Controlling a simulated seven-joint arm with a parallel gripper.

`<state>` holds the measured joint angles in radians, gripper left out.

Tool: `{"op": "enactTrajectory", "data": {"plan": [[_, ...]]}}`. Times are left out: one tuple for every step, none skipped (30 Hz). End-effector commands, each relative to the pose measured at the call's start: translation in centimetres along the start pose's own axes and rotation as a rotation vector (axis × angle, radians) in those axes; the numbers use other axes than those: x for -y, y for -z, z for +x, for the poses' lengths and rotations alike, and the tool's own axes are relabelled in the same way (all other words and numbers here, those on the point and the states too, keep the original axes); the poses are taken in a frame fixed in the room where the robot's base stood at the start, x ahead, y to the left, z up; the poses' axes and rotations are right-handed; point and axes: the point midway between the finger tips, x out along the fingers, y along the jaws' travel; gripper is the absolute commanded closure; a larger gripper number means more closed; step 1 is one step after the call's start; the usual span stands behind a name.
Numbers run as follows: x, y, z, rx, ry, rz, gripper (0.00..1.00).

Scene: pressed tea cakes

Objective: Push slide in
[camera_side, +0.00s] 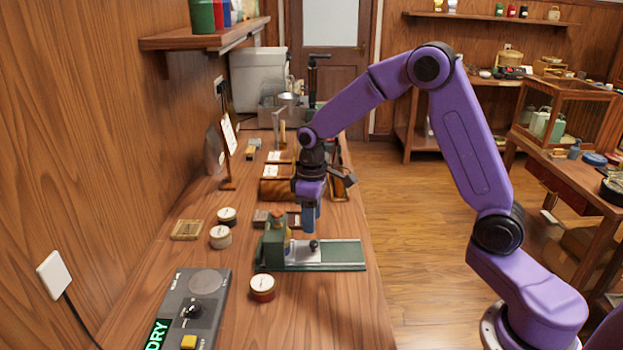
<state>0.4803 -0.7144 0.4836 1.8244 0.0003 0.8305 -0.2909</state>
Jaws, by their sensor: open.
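The slide (303,253) is a light metal plate with a dark round knob (314,245). It sits on a green base with a pale rail (345,254), at the left part of the rail beside a green upright block (274,246). My gripper (311,222) points down just above the knob and looks apart from it. Its fingers are open, and I see nothing between them. The far finger is partly hidden by the near one.
A round tin (262,288) stands in front of the green base. Two more tins (221,237) stand to the left. A grey device (190,308) with a lit display lies at the front left. Wooden boxes (276,188) stand behind my gripper. The table's right front is clear.

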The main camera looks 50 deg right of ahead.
Motion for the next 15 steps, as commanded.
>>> {"op": "enactTrajectory", "data": {"plan": [[0.0,0.1,-1.2,-0.006,-0.002,0.000,0.51],[0.0,0.1,-1.9,-0.006,-0.002,0.000,0.51],[0.0,0.1,-2.7,-0.006,-0.002,0.000,0.51],[0.0,0.1,-3.4,-0.007,-0.002,0.000,0.51],[0.0,0.2,-4.0,-0.007,-0.002,0.000,0.51],[0.0,0.1,-4.8,-0.006,-0.002,0.000,0.51],[0.0,0.1,-5.5,-0.007,-0.002,0.000,0.51],[0.0,0.1,-6.0,-0.007,-0.002,0.000,0.51],[0.0,0.2,-6.8,-0.006,-0.002,0.000,0.51],[0.1,0.1,-7.3,-0.006,-0.002,-0.001,0.51],[0.0,0.2,-7.9,-0.006,-0.002,0.000,0.51],[0.0,0.1,-8.5,-0.005,-0.001,0.000,0.51],[0.0,0.1,-8.9,-0.006,-0.002,0.001,0.51],[0.0,0.1,-9.3,-0.005,-0.001,0.000,0.51],[0.0,0.1,-9.7,-0.005,-0.001,0.000,0.51]]}}
